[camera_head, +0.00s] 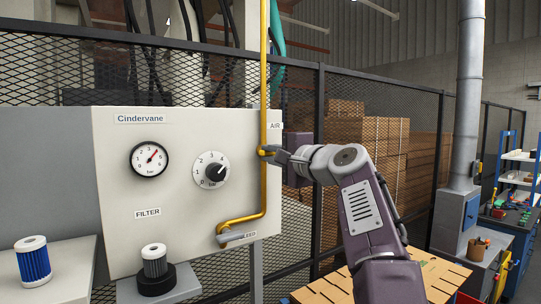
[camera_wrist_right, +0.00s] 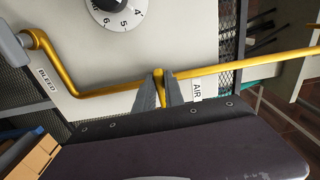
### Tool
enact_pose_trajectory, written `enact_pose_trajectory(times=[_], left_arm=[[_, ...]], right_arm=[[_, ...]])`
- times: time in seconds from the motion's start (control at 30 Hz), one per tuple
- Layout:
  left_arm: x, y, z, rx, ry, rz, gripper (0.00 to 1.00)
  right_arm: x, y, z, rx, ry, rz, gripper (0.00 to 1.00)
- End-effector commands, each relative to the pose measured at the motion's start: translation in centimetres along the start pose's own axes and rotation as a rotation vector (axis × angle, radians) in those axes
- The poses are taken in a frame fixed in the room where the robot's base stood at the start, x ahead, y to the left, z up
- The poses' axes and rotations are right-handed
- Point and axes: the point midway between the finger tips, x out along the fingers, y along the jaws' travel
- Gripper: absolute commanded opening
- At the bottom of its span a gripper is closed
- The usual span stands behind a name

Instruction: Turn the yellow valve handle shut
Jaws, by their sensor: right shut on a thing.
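The yellow valve handle (camera_wrist_right: 158,75) sits on the yellow pipe by the AIR label, at the right edge of the white panel. My right gripper (camera_head: 268,152) reaches it from the right in the head view. In the right wrist view my right gripper (camera_wrist_right: 159,88) has its two grey fingers on either side of the handle, shut on it. The fingers hide much of the handle, so I cannot tell its exact angle to the pipe. My left gripper is not in view.
The yellow pipe (camera_head: 264,100) runs down the white panel (camera_head: 120,230) and bends left to the BLEED fitting (camera_head: 230,237). The panel carries a gauge (camera_head: 149,160) and a dial (camera_head: 211,170). A mesh fence (camera_head: 298,230) stands behind. Filter cartridges (camera_head: 33,262) stand at lower left.

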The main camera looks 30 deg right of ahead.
Motion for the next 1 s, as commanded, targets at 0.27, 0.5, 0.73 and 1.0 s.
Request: enact_pose_trajectory(times=[0.27, 0.5, 0.73, 1.0], left_arm=[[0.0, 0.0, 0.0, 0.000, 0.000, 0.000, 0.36], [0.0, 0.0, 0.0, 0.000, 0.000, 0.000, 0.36], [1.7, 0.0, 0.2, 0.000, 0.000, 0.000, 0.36], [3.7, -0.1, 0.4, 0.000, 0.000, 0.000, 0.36]], right_arm=[[0.1, 0.2, 0.0, -0.001, -0.002, 0.006, 0.33], [0.0, 0.1, 0.0, 0.000, -0.001, 0.003, 0.35], [-2.4, 0.6, -0.1, -0.003, 0.005, 0.000, 0.35], [-7.9, 0.4, -0.1, -0.001, 0.004, 0.002, 0.35]])
